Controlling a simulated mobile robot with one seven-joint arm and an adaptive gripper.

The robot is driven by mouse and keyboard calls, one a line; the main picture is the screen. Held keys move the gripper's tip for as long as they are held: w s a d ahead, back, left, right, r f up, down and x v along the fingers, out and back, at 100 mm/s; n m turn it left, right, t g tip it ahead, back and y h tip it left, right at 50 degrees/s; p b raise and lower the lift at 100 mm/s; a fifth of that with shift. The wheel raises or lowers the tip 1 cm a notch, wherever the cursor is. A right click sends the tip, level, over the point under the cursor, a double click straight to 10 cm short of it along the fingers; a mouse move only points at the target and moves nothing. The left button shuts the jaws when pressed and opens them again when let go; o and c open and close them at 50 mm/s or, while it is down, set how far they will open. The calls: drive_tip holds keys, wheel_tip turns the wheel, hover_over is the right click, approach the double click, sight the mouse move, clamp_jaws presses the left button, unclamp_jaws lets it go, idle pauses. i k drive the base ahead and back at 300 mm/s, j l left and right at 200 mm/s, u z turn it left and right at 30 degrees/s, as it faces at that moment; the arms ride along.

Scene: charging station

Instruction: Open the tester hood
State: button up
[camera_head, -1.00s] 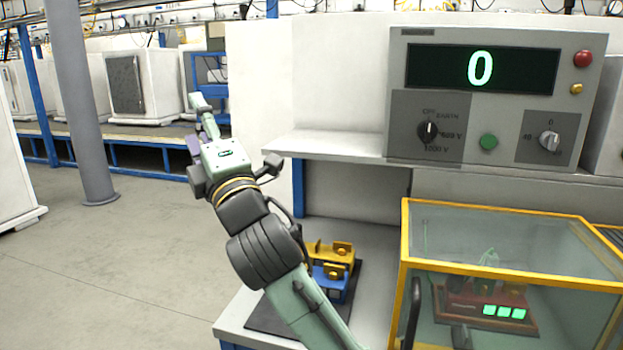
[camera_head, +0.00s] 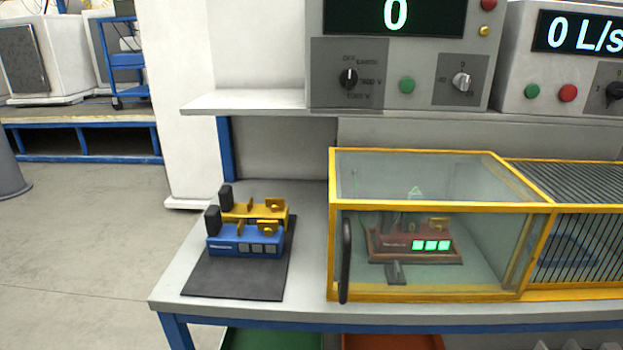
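The tester hood (camera_head: 430,207) is a clear box with a yellow frame on the workbench, right of centre in the head view. It looks closed. A dark vertical handle (camera_head: 345,258) is on the left of its front face. Inside, behind the clear panel, sits a red device (camera_head: 412,243) with several lit green squares. My gripper and arm do not show in the head view now.
A blue and yellow device (camera_head: 246,240) stands on a dark mat (camera_head: 235,280) left of the hood. A shelf (camera_head: 245,102) above carries a grey tester panel (camera_head: 400,55) reading 0. A barred yellow cage (camera_head: 575,225) adjoins the hood on the right. Open floor (camera_head: 80,250) lies left.

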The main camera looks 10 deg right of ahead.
sight(548, 206)
drive_tip(key=k+l+z, duration=0.15)
drive_tip(key=l, duration=0.2)
drive_tip(key=k+l+z, duration=0.3)
drive_tip(key=l, duration=0.45)
drive_tip(key=k, duration=0.1)
